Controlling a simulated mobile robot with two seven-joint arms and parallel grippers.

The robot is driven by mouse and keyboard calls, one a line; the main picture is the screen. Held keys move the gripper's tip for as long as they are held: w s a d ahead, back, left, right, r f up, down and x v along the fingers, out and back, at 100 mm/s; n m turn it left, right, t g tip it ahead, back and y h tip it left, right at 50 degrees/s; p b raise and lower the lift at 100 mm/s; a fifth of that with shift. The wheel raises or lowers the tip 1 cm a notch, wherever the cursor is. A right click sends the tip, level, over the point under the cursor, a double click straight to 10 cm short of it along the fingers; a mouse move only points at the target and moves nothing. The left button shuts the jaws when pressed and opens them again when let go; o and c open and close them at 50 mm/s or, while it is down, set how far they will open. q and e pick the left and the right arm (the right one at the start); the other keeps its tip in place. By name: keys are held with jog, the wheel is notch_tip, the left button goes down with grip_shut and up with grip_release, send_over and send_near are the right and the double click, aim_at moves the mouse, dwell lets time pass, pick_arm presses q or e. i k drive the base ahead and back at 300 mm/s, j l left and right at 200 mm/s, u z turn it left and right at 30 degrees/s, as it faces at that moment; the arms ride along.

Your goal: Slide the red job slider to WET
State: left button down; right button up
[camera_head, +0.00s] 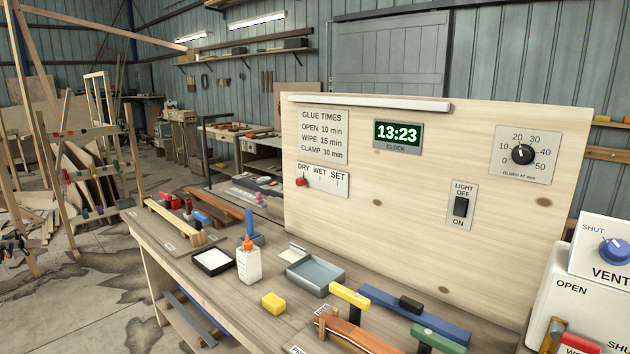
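The red job slider (301,182) is a small red knob at the left end of a white label plate (323,187). The plate is fixed low on the left side of the upright wooden board (400,230) and reads DRY, WET, SET from left to right. The knob sits under DRY. WET is at the middle of the plate, to the right of the knob. Neither of my grippers shows in the head view.
The workbench in front of the board holds a glue bottle (248,262), a yellow sponge (273,303), a grey tray (315,274), a white pad (213,261) and clamped curved strips (365,336). Above the slider is a glue times sign (323,136). A white vent box (600,250) stands at right.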

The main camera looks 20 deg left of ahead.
aim_at(301, 182)
jog(key=j+z, duration=0.1)
jog(key=z, duration=0.3)
jog(key=j+z, duration=0.55)
jog(key=j, duration=0.3)
jog(key=j+z, duration=0.1)
jog(key=j, duration=0.5)
jog(key=k+j+z, duration=0.1)
jog(key=j, duration=0.45)
jog(key=k+j+z, duration=0.1)
jog(key=j, duration=0.45)
